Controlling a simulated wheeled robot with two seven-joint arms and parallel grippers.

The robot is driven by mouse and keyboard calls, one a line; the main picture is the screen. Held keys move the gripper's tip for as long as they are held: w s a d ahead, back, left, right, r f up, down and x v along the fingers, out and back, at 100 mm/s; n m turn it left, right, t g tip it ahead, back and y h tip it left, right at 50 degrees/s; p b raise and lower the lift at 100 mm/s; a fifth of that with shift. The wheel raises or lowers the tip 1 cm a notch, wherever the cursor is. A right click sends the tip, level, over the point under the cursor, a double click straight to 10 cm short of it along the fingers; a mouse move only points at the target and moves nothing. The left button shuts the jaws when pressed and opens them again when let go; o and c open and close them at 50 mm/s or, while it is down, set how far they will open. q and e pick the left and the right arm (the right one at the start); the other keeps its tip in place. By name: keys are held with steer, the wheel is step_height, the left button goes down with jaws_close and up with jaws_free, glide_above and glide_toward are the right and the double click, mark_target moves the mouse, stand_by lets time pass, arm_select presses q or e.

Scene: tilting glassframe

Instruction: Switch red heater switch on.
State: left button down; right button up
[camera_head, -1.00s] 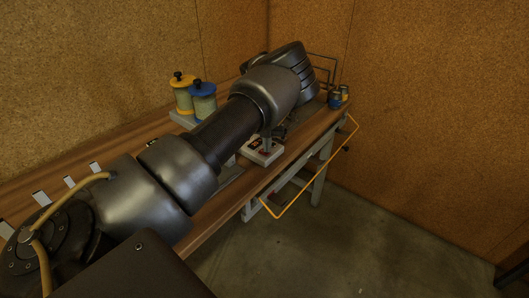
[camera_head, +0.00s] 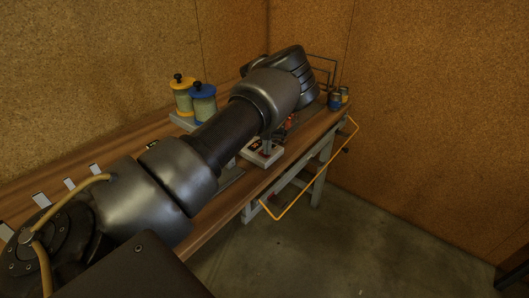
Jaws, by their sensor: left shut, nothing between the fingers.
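A small pale box (camera_head: 254,156) with a dark and red top stands on the workbench, below the forearm of my left arm. I take it for the heater switch box; its switch is too small and too covered to read its position. My left gripper (camera_head: 267,149) points down from behind the arm and shows only in part. It is shut and empty, with its tips at or just above the top of the box; I cannot tell whether they touch. An orange-red part (camera_head: 291,120) shows just behind the gripper, partly hidden by the arm. My right gripper is out of view.
Small blue and yellow cans (camera_head: 335,101) stand at the bench's far end. A yellow frame (camera_head: 311,186) juts from the bench's front edge (camera_head: 222,212). The floor in front is clear.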

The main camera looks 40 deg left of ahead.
arm_select(q)
steer(key=shift+r+p, duration=2.05)
steer(key=shift+r, duration=1.1)
